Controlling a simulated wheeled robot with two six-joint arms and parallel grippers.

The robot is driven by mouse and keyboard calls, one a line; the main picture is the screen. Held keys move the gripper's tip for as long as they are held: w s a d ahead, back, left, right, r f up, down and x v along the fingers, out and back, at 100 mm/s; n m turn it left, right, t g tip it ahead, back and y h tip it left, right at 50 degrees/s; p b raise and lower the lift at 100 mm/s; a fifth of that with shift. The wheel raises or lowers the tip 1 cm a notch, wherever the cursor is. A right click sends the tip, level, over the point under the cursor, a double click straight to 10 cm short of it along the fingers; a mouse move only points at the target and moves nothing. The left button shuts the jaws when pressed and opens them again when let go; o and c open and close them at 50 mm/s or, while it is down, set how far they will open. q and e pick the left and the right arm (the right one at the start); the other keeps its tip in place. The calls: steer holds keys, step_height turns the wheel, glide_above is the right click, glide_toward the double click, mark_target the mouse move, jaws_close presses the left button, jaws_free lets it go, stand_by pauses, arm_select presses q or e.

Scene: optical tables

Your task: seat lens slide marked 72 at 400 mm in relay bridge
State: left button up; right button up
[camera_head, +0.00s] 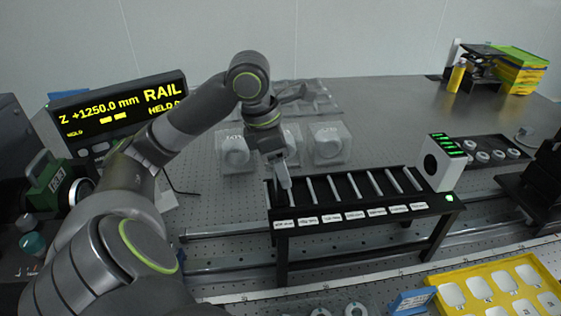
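The relay bridge (440,207) is a black rack on legs in the middle, with several pale bars across its top, small white labels along its front and a green light at its right end. My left gripper (284,184) points down at the bridge's left end, by the first slots. Its fingers are too small to show whether they are open or hold something. Clear square lens slides stand behind the bridge: one at left (233,152), one at right (331,146) and one partly hidden by my arm (291,140). Their markings are not readable. My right gripper is not in view.
A display (120,108) reads "Z +1250.0 mm RAIL HELD". A white box with green readouts (443,163) stands at the bridge's right end. A yellow tray (478,270) and a blue block (412,302) are at front right.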

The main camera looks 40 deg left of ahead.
arm_select(q)
steer(key=shift+f, duration=0.3)
stand_by(0.5)
steer(key=o, duration=1.5)
steer(key=shift+o, duration=0.4)
steer(key=shift+r, duration=0.2)
steer(key=shift+r+p, duration=4.65)
steer(key=shift+r, duration=0.25)
steer(key=shift+f, duration=0.15)
